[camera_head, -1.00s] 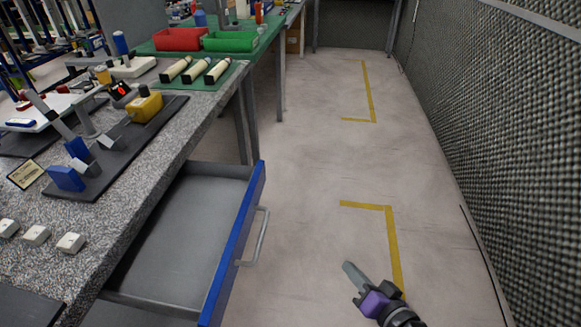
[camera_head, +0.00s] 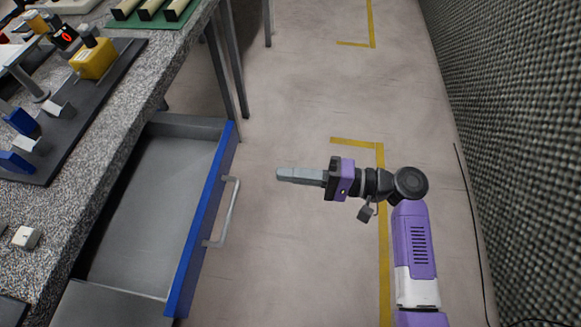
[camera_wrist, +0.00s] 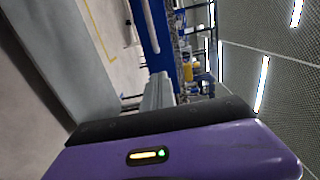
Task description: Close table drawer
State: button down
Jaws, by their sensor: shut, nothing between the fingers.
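The table drawer (camera_head: 152,215) is pulled out from under the speckled table and is empty inside. Its blue front (camera_head: 203,220) carries a grey bar handle (camera_head: 229,212) on the side facing my gripper. My gripper (camera_head: 280,174) is shut and empty, its fingers pointing left toward the drawer front. It is to the right of the handle and apart from it, near the handle's far end in the picture. In the wrist view, the blue drawer front (camera_wrist: 160,55) and the handle (camera_wrist: 144,28) show beyond my shut fingers (camera_wrist: 158,90).
The speckled table (camera_head: 105,140) holds a dark board with a yellow block (camera_head: 93,60) and blue parts. Table legs (camera_head: 228,75) stand behind the drawer. The floor between the drawer and the textured wall (camera_head: 510,150) is clear, with yellow tape lines (camera_head: 381,245).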

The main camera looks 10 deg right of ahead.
aim_at(151, 164)
jog(key=x, duration=1.1)
jog(key=shift+a, duration=0.15)
jog(key=b+x, duration=0.4)
jog(key=x, duration=0.6)
jog(key=b+x, duration=0.3)
jog(key=x, duration=0.7)
jog(key=shift+w+a+f+b, duration=0.1)
jog(key=shift+a+f+b, duration=0.15)
jog(key=shift+a+b, duration=0.15)
jog(key=shift+w+a, duration=0.1)
jog(key=shift+a, duration=0.15)
jog(key=shift+r, duration=0.2)
jog(key=shift+a+r, duration=0.1)
jog(key=shift+a, duration=0.1)
